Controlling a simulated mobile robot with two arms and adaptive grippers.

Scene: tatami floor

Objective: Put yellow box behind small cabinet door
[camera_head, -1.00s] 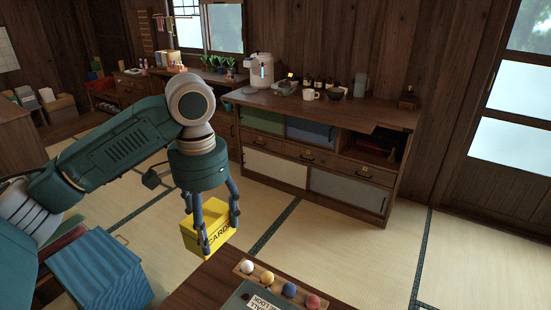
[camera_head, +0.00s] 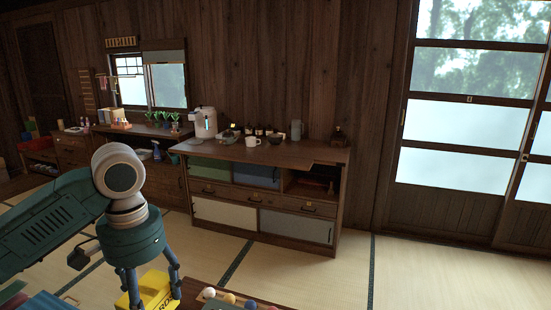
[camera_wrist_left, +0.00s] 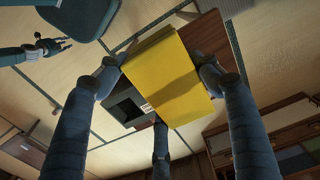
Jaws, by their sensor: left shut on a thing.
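The yellow box (camera_head: 155,288) with dark lettering is held upright at the bottom of the head view, partly cut off by the picture edge. My left gripper (camera_head: 150,290) is shut on it from above. In the left wrist view the yellow box (camera_wrist_left: 168,80) sits between several fingers. The wooden cabinet (camera_head: 262,152) stands ahead against the wall. My right gripper (camera_wrist_left: 52,42) shows small in the left wrist view, fingers apart, empty.
The upper right compartment (camera_head: 312,184) of the cabinet is open. A dispenser (camera_head: 205,122), a mug (camera_head: 253,142) and bottles stand on top. A low wooden table with coloured balls (camera_head: 229,298) is at the bottom. Tatami floor (camera_head: 300,272) before the cabinet is clear.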

